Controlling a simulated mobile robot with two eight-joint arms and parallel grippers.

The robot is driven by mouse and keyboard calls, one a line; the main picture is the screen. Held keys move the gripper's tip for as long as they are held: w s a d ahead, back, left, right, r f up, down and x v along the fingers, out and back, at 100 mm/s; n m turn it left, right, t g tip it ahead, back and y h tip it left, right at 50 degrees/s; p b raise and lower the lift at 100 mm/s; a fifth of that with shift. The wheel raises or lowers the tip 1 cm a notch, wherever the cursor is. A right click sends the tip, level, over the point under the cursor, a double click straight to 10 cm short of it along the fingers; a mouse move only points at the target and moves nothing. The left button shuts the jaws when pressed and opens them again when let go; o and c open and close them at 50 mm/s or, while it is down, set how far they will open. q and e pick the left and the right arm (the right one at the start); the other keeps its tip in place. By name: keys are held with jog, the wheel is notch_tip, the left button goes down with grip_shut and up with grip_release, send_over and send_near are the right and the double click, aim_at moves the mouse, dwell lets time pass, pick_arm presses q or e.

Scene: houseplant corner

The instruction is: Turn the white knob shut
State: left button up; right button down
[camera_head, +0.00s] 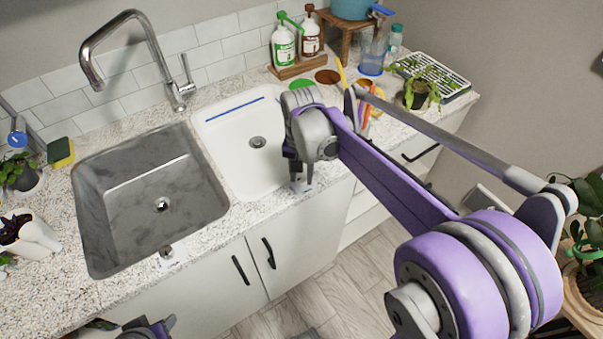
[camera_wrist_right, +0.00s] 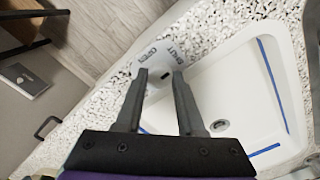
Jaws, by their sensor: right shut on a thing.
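My right gripper (camera_head: 300,176) reaches down to the counter's front edge, just in front of the white basin (camera_head: 226,135). In the right wrist view its two fingers (camera_wrist_right: 159,76) are closed around the white knob (camera_wrist_right: 158,88), which blends with the pale surface behind it. A white plate (camera_wrist_right: 178,58) beyond the fingertips carries the words OPEN and SHUT. In the head view the plate (camera_head: 302,187) shows partly under the gripper, and the knob is hidden there. Part of my left gripper (camera_head: 150,330) shows at the bottom edge; its fingers cannot be made out.
A steel sink (camera_head: 152,200) lies left of the basin, with a second plate and metal knob (camera_head: 167,255) before it. A tall faucet (camera_head: 180,95) stands behind. Cabinet doors are below.

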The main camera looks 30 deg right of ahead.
aim_at(302, 178)
dwell(0.5)
jog(key=c, duration=0.5)
grip_release()
jog(key=shift+r, duration=0.15)
notch_tip(302, 178, up, 11)
jog(key=shift+f+p, duration=0.2)
jog(key=shift+p, duration=0.25)
jog(key=s+a+f+n+t+p, duration=0.1)
jog(key=s+a+f+n, duration=0.1)
jog(key=s, duration=0.3)
jog(key=s+a+f+n+t+p, duration=0.1)
jog(key=s+a+f+n+t, duration=0.1)
jog(key=s+f, duration=0.3)
jog(key=s+a+f+n+t, duration=0.2)
jog(key=s+f+n, duration=0.1)
jog(key=s+n, duration=0.1)
jog(key=shift+s+a+f+p, duration=0.1)
jog(key=shift+s+a+p, duration=0.1)
jog(key=shift+s, duration=0.25)
jog(key=shift+s+a+f+p, duration=0.1)
jog(key=shift+s+a+p, duration=0.1)
jog(key=shift+s, duration=0.2)
